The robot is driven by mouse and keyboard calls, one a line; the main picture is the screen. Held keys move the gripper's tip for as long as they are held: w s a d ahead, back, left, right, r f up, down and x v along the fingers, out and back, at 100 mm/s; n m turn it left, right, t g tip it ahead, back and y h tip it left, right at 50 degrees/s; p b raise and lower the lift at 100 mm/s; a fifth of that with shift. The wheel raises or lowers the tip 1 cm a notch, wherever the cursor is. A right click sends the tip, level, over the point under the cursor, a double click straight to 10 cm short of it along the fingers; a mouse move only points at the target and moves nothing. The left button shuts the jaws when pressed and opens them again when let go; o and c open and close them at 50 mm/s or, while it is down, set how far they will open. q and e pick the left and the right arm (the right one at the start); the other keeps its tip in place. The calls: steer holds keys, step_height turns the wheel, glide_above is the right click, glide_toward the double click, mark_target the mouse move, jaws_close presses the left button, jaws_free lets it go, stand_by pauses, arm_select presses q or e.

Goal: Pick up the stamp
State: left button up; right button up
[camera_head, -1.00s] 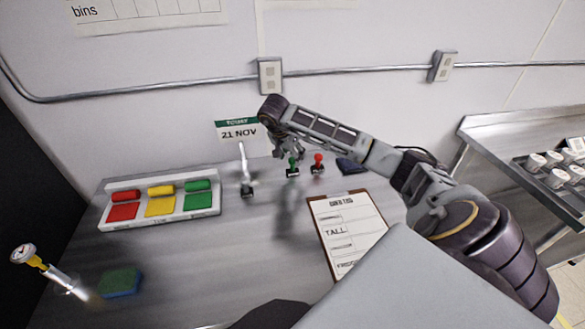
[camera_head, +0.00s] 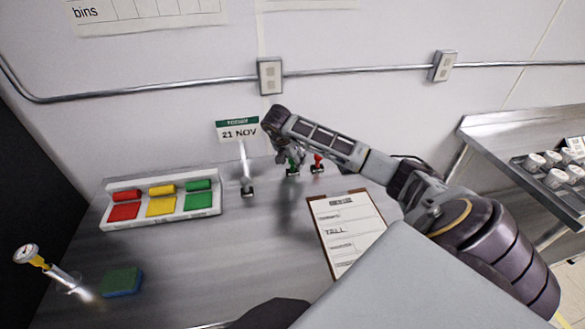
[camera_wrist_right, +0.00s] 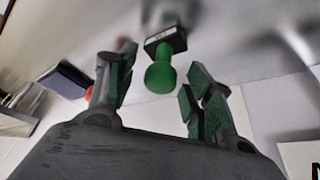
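A green-handled stamp (camera_head: 292,168) stands upright on the metal counter near the wall. A red-handled stamp (camera_head: 317,164) stands just to its right. My right gripper (camera_head: 290,157) is above and around the green stamp's handle. In the right wrist view, the green stamp's round knob (camera_wrist_right: 160,77) and dark base lie ahead, between the spread fingers of the open gripper (camera_wrist_right: 160,88), with gaps on both sides. A bit of the red stamp (camera_wrist_right: 88,94) shows behind one finger. My left gripper is not in view.
A date sign (camera_head: 239,131) on a stand is left of the stamps. A clipboard (camera_head: 345,228) lies in front. A tray (camera_head: 150,221) of red, yellow and green blocks, a sponge (camera_head: 121,282) and a gauge (camera_head: 27,254) are further left. A dark pad (camera_wrist_right: 66,80) is near the red stamp.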

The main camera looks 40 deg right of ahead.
steer(key=c, duration=1)
steer(key=shift+r, duration=0.75)
step_height(320, 180, up, 7)
steer(key=shift+f+b, duration=0.1)
steer(key=shift+b, duration=0.3)
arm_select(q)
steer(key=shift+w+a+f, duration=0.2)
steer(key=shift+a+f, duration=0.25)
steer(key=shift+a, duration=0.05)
arm_select(e)
steer(key=shift+r, duration=0.85)
